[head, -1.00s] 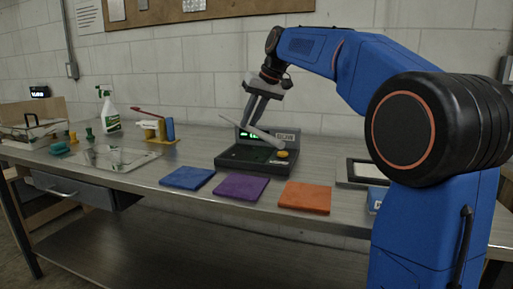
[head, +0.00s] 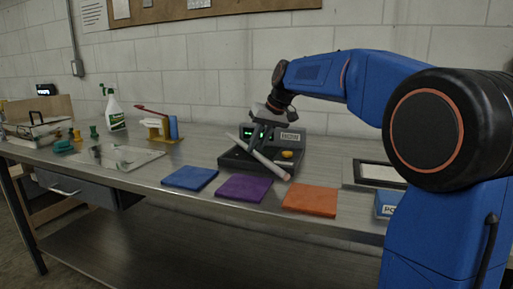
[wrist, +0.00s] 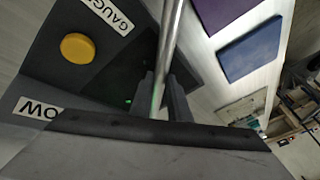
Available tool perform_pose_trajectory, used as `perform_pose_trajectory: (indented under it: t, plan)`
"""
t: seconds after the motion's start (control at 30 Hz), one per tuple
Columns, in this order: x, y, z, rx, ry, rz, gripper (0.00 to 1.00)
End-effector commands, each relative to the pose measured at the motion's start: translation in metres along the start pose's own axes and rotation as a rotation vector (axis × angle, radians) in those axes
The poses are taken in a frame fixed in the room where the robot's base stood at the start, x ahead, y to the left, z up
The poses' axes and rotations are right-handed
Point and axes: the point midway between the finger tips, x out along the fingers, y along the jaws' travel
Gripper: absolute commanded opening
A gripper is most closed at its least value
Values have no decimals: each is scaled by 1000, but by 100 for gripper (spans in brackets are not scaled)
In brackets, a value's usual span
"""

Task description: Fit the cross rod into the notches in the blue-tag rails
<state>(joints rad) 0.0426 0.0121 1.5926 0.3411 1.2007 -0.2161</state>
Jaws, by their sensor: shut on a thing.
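The cross rod (head: 271,163) is a slim pale grey rod with a pinkish near end. My gripper (head: 257,144) is shut on it near its middle, over the dark gauge box on the bench. The rod slants from upper left to lower right in the head view. In the wrist view the rod (wrist: 168,45) runs up from between the two fingers of my gripper (wrist: 162,98). Contact between rod and gauge box cannot be told. I cannot clearly make out the blue-tag rails in either view.
The gauge box (head: 233,160) has a green display and a yellow button (wrist: 78,47). Blue (head: 190,177), purple (head: 243,188) and orange (head: 309,199) mats lie along the front edge. A yellow-based stand (head: 160,135), a spray bottle (head: 115,113) and a clear plate (head: 130,158) are left; a dark-framed tray (head: 352,173) is right.

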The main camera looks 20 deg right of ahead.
Motion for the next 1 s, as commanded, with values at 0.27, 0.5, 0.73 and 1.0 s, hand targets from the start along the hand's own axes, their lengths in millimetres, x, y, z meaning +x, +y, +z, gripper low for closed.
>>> perform_pose_trajectory:
  t: [0.27, 0.5, 0.73, 1.0]
  plan:
    - [4, 1, 1, -1, 3, 0, 0]
    - [8, 2, 3, -1, 1, 0, 0]
    - [9, 3, 4, 0, -2, 0, 24]
    - [-6, 2, 2, 1, -1, 1, 24]
